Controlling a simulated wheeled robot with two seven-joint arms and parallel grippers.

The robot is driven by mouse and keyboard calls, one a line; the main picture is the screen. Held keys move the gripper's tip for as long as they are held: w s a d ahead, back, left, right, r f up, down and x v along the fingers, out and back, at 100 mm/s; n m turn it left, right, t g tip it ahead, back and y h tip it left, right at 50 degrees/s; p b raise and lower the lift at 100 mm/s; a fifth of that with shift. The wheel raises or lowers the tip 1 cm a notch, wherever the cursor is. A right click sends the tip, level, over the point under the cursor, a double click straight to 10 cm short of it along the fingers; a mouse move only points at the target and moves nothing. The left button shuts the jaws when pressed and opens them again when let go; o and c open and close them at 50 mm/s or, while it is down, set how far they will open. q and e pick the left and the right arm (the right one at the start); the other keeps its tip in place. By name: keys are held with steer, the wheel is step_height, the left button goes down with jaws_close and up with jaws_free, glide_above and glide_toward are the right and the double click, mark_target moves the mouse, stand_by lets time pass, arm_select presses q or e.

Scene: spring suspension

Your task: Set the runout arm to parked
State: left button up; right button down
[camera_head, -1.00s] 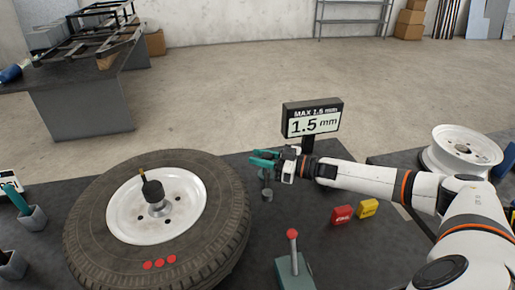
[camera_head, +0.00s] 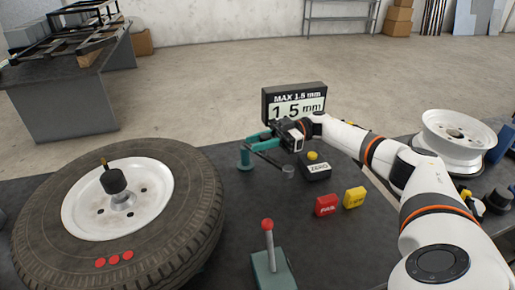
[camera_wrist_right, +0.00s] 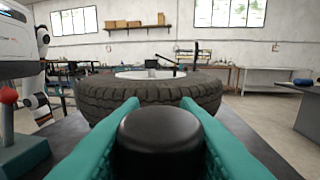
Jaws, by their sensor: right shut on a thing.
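The runout arm is a thin dark rod (camera_head: 268,158) beside the display, slanting from a teal upright post (camera_head: 245,160) down to the right to a small grey cylinder (camera_head: 288,171). My right gripper (camera_head: 260,139) reaches over the post from the right with its teal fingers pointing left. In the right wrist view its fingers close on a round-topped black knob (camera_wrist_right: 160,130). The fingers hide part of the arm's top in the head view. I cannot tell exactly how the knob joins the rod. My left gripper is not in view.
A tyre on a white wheel (camera_head: 118,200) lies at left. The display (camera_head: 294,105) reads 1.5 mm. A ZERO box (camera_head: 316,170), a red block (camera_head: 326,205) and a yellow block (camera_head: 354,198) stand to the right. A red-knobbed lever (camera_head: 268,240) stands in front.

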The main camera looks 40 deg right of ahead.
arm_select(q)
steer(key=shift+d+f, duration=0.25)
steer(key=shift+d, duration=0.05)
arm_select(e)
steer(key=shift+n+g, duration=0.3)
steer(key=shift+g, duration=0.1)
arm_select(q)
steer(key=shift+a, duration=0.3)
arm_select(e)
steer(key=c, duration=1.1)
jaws_free()
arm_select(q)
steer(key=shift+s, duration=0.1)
arm_select(e)
steer(key=shift+d, duration=0.1)
arm_select(q)
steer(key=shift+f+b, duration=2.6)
steer(key=shift+b, duration=0.1)
arm_select(e)
steer(key=s+d, duration=0.2)
steer(key=d, duration=0.9)
steer(key=shift+d, duration=0.35)
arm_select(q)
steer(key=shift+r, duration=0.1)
arm_select(e)
steer(key=shift+s+r, duration=0.1)
